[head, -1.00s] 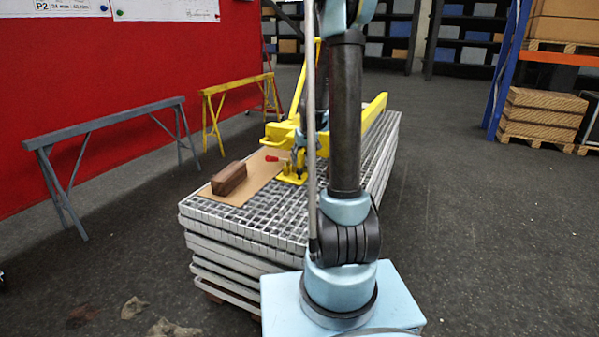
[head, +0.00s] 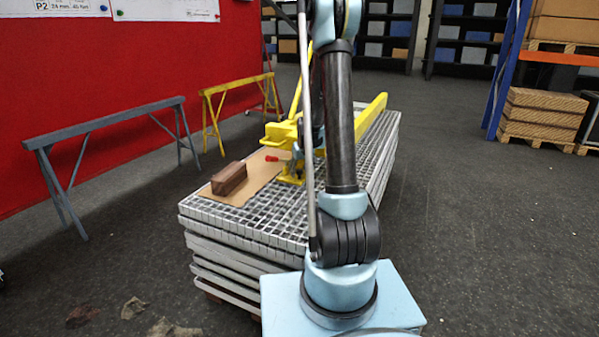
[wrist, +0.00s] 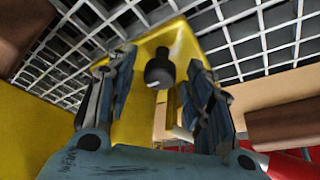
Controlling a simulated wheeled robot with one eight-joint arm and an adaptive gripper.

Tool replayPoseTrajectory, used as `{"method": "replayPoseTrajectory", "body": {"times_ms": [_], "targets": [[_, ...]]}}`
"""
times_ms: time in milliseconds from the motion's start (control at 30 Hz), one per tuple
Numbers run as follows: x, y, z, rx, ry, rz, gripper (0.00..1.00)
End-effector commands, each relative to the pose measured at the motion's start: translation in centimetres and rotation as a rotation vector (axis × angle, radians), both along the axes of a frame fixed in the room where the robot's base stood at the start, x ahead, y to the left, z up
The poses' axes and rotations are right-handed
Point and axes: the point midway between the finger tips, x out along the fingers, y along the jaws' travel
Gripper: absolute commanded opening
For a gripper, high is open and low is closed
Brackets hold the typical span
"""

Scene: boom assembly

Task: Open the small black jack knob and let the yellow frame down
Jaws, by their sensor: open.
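The small black knob (wrist: 159,72) shows in the wrist view in front of a yellow metal part (wrist: 135,115). My gripper (wrist: 160,88) is open, with one finger on each side of the knob and a visible gap on both sides. In the head view the yellow frame (head: 372,113) lies raised over the grating, with a yellow jack (head: 291,172) at its near end. My arm hides the gripper, the knob and part of the frame there.
The stack of gratings (head: 240,225) carries a cardboard sheet (head: 258,183), a brown block (head: 229,179) and a small red-handled item (head: 272,158). A grey trestle (head: 110,120) and a yellow trestle (head: 235,88) stand to the left. The floor on the right is clear.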

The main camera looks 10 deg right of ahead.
Motion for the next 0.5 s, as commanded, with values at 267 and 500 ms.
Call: {"method": "replayPoseTrajectory", "body": {"times_ms": [267, 500], "targets": [[-0.02, 0.00, 0.01, 0.000, 0.000, 0.000, 0.20], [-0.02, 0.04, 0.03, 0.000, 0.000, -0.006, 0.03]]}}
